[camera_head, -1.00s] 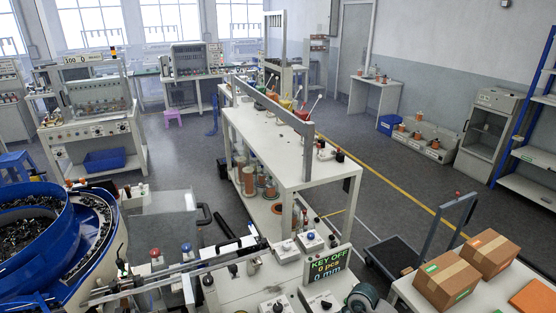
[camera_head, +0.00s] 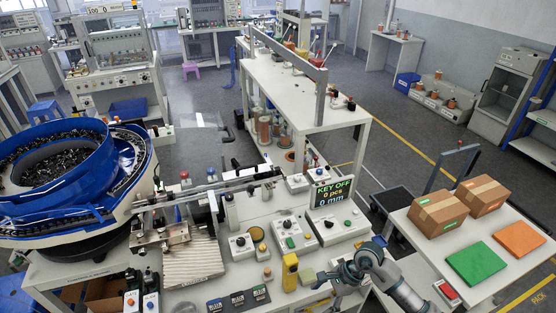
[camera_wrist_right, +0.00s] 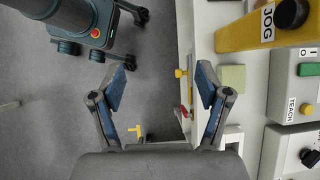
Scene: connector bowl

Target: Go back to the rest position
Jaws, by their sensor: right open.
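My right gripper (camera_head: 328,279) shows at the lower right-centre of the head view, its arm coming in from the bottom right. It is by the front edge of the white machine table (camera_head: 237,278), near a yellow box (camera_head: 290,272). In the right wrist view the right gripper (camera_wrist_right: 162,80) is open, its two fingers wide apart with nothing between them. Below it are the grey floor and the table edge. My left gripper is in neither view.
A blue bowl feeder (camera_head: 60,205) stands at the left. Control boxes (camera_head: 292,234) and a KEY OFF display (camera_head: 333,191) stand on the machine table. At the right, a white table (camera_head: 432,258) holds two cardboard boxes (camera_head: 438,213), a green pad (camera_head: 477,263) and an orange pad (camera_head: 520,238).

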